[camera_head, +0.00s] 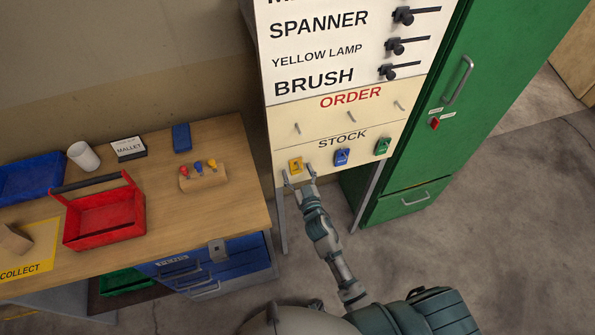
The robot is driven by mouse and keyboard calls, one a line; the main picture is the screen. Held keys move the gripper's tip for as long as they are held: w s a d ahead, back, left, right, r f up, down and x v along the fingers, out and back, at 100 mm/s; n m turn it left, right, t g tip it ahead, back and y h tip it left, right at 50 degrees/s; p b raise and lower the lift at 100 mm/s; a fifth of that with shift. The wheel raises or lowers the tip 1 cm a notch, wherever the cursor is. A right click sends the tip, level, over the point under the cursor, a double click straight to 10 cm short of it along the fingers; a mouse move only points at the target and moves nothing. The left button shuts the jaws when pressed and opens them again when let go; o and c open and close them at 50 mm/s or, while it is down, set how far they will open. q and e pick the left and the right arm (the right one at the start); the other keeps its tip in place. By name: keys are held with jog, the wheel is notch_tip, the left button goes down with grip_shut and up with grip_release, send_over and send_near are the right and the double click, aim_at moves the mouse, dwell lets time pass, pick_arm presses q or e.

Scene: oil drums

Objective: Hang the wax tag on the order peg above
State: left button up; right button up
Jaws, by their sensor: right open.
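A yellow tag (295,165), a blue tag (341,157) and a green tag (383,147) hang in the STOCK row of the cream board (326,131). The print on the tags is too small to read, so I cannot tell which is the wax tag. Above them, under the red ORDER heading, are a left peg (297,128), a middle peg (351,114) and a right peg (398,105), all bare. My right gripper (299,177) is open and empty, just below the yellow tag, its fingers pointing up at the board. My left gripper is not in view.
A wooden bench (190,222) on the left holds a red tote (104,220), a white cup (83,156), a MALLET card (128,149) and a block with coloured knobs (203,178). A green cabinet (460,120) stands close at the board's right.

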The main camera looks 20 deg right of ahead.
jog(key=shift+w+d, duration=0.1)
jog(key=shift+c, duration=0.7)
jog(key=c, duration=1.1)
jog(key=shift+r+p, duration=0.4)
jog(key=shift+p, duration=0.05)
jog(key=shift+s+p, duration=0.5)
jog(key=shift+s, duration=1.95)
jog(key=shift+s, duration=0.1)
